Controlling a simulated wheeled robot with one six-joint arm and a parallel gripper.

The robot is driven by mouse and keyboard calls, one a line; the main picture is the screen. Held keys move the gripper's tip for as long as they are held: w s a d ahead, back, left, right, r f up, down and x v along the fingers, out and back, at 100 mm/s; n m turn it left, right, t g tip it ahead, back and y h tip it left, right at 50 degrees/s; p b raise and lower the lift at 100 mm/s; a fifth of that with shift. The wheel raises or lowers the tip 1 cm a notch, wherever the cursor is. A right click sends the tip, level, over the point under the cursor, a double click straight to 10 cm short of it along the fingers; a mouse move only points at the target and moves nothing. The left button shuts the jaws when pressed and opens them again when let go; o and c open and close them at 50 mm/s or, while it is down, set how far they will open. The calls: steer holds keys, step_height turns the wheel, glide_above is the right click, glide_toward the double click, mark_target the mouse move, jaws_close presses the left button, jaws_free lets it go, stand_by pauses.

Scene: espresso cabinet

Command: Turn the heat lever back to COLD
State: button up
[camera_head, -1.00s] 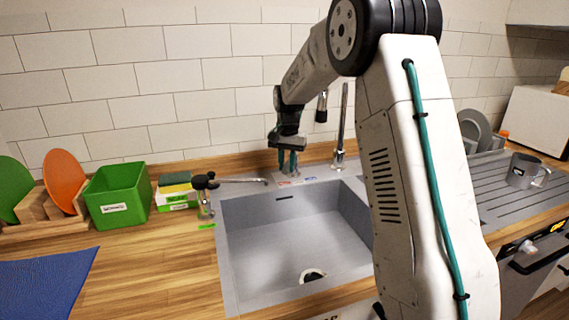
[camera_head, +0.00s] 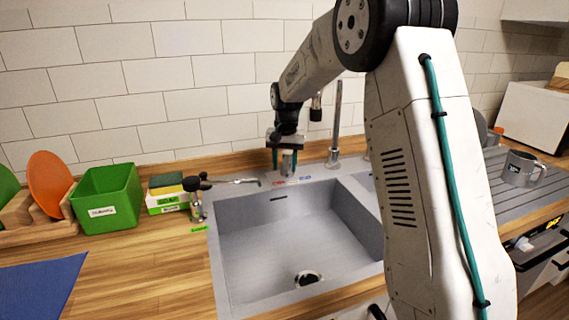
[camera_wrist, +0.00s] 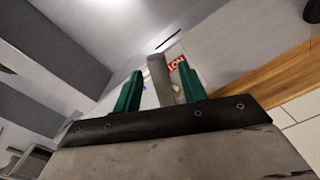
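My gripper (camera_head: 286,158) is pointed down behind the sink, beside the tap. In the wrist view, its two green fingers (camera_wrist: 160,92) stand apart, with a grey upright lever (camera_wrist: 159,74) between them. A white and red label reading HOT (camera_wrist: 178,65) is partly hidden behind the lever and right finger. In the head view, the lever (camera_head: 287,169) is small below the fingers, and a red and blue label strip (camera_head: 292,181) lies at its foot.
The sink (camera_head: 300,240) is empty in front of the gripper. The tap (camera_head: 335,135) rises close on the right. A black-knobbed fitting with a metal arm (camera_head: 197,190) stands left of the sink, near a green box (camera_head: 107,197). The tiled wall is close behind.

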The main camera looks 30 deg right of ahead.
step_height(320, 180, up, 8)
steer(key=shift+d+f, duration=0.1)
stand_by(0.4)
